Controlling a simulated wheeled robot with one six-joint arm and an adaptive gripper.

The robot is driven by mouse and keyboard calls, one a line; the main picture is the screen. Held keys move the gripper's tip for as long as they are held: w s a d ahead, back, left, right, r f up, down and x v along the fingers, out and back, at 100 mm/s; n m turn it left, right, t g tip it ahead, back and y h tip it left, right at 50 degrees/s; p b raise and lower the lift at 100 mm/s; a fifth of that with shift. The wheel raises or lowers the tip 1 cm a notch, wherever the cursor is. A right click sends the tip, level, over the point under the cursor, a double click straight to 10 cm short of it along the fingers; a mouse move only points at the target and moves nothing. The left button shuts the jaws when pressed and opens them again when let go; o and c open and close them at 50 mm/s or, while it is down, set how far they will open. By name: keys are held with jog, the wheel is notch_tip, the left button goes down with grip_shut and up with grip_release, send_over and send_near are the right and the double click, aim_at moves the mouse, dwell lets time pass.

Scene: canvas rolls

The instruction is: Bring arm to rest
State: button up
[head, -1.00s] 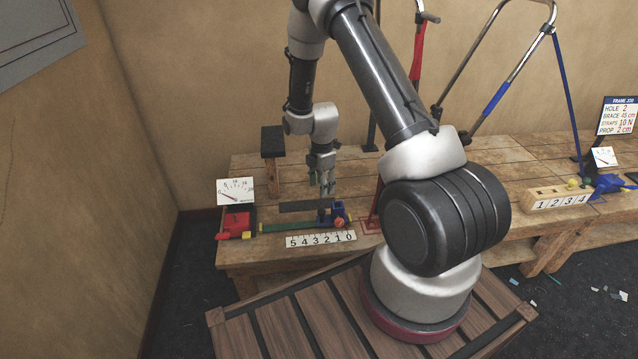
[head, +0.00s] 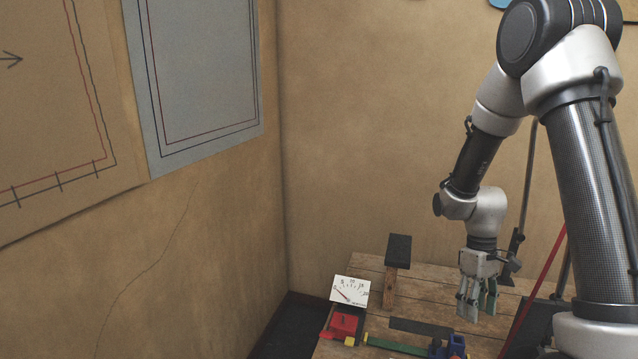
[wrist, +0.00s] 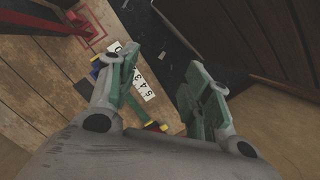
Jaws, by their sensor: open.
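My gripper (head: 478,302) hangs fingers-down from my arm above the wooden bench (head: 372,272), at the right of the head view. Its two fingers are apart, with nothing seen between them. In the wrist view my gripper (wrist: 165,95) also shows spread fingers with greenish pads, and the bench (wrist: 60,85) lies below. My forearm and upper arm rise to the right edge of the head view.
On the bench stand a dial card (head: 351,290), a red block (head: 342,326), a dark-topped post (head: 398,252), a dark bar (head: 421,327) and a blue fixture (head: 447,347). A number strip (wrist: 142,80) shows in the wrist view. Walls stand left and behind.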

jog(key=s+r+m+t, duration=0.2)
jog(key=s+r, duration=0.6)
jog(key=r, duration=0.5)
jog(key=s+r+m+t, duration=0.3)
jog(key=s+r+t, duration=0.2)
jog(key=r, duration=0.8)
jog(key=s, duration=0.3)
jog(key=shift+a+r+t, duration=0.2)
jog(key=shift+r+t, duration=0.05)
jog(key=shift+t, duration=0.05)
jog(key=shift+o, duration=0.3)
